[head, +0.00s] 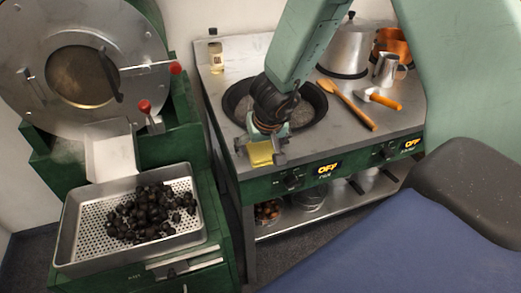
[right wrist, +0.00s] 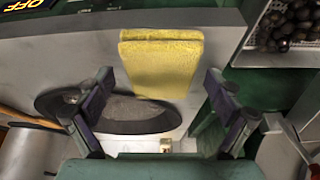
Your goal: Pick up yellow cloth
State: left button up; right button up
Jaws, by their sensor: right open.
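The yellow cloth (head: 260,153) lies folded at the front left of the steel stove top, and part of it is hidden behind my right gripper in the head view. In the right wrist view the cloth (right wrist: 160,62) lies between and beyond the two fingers. My right gripper (head: 263,152) is open above the cloth. My left gripper is not in view.
A dark pan (head: 312,97) sits just behind the gripper. A perforated tray (head: 70,222) of chestnuts is at the left. A bottle (head: 215,52) stands at the back.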

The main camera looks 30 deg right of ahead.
aim_at(261, 149)
jog(key=shift+s+r, duration=0.1)
jog(key=shift+s, duration=0.05)
jog(key=shift+a, duration=0.1)
jog(key=shift+c, duration=2)
jog(key=c, duration=0.7)
jog(key=shift+c, duration=0.2)
jog(key=shift+r, duration=0.45)
notch_tip(261, 149, up, 10)
jog(key=p, duration=0.9)
jog(key=shift+f, duration=0.2)
